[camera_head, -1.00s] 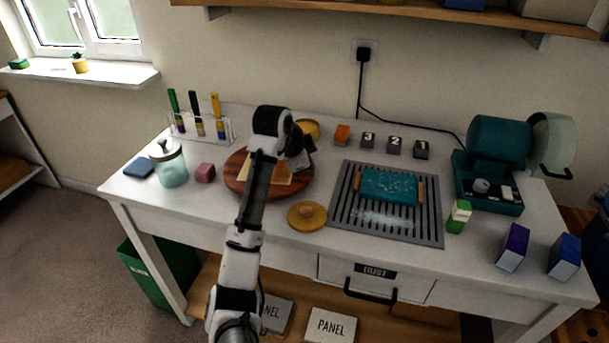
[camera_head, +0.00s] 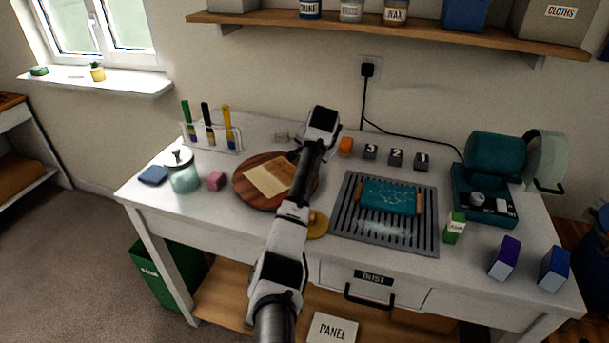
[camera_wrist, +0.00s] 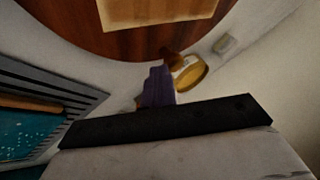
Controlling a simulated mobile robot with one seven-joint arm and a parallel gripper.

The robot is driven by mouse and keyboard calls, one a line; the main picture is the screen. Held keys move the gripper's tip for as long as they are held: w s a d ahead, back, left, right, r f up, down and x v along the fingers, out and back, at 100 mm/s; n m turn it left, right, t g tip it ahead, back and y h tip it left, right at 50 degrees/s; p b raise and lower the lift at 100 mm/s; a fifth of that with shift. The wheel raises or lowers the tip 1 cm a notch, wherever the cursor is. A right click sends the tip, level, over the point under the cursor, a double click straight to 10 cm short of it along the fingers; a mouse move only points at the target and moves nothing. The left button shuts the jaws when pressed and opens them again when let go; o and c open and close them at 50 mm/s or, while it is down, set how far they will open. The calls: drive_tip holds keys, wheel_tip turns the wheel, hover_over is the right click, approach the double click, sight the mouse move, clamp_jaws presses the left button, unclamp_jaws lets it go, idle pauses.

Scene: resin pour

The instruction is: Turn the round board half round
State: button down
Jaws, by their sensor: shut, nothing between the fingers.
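The round board (camera_head: 247,189) is a dark reddish-brown disc lying flat at the left middle of the white bench. A pale rectangular panel (camera_head: 270,177) lies on it at a slant. The board (camera_wrist: 82,38) and panel (camera_wrist: 155,10) fill the top of the wrist view. A brown knob (camera_wrist: 173,59) shows at the board's rim there. My gripper (camera_wrist: 158,82) is shut and empty, just outside the rim, its tip close to the knob; I cannot tell if they touch. In the head view my arm hides the board's right edge and most of the gripper.
A slotted grey grate (camera_head: 350,225) with a teal tray (camera_head: 389,197) lies right of the board. A yellow round lid (camera_head: 318,226) is partly behind my arm. A glass jar (camera_head: 184,176), pink block (camera_head: 215,181) and brush rack (camera_head: 212,143) stand left. A yellow tin (camera_wrist: 191,76) is near my gripper.

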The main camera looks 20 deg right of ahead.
drive_tip(key=w+n+y, duration=0.1)
drive_tip(key=w+n, duration=0.1)
drive_tip(key=shift+w+a+n+y, duration=0.3)
drive_tip(key=shift+w+n+y, duration=0.1)
drive_tip(key=shift+w+a+n+y, duration=0.2)
drive_tip(key=shift+w+n+y, duration=0.05)
drive_tip(key=shift+w+n, duration=0.25)
drive_tip(key=shift+w+a+n+y, duration=0.25)
drive_tip(key=shift+w+n, duration=0.1)
drive_tip(key=shift+n, duration=0.15)
drive_tip(key=shift+w+a, duration=0.4)
drive_tip(key=shift+w, duration=0.35)
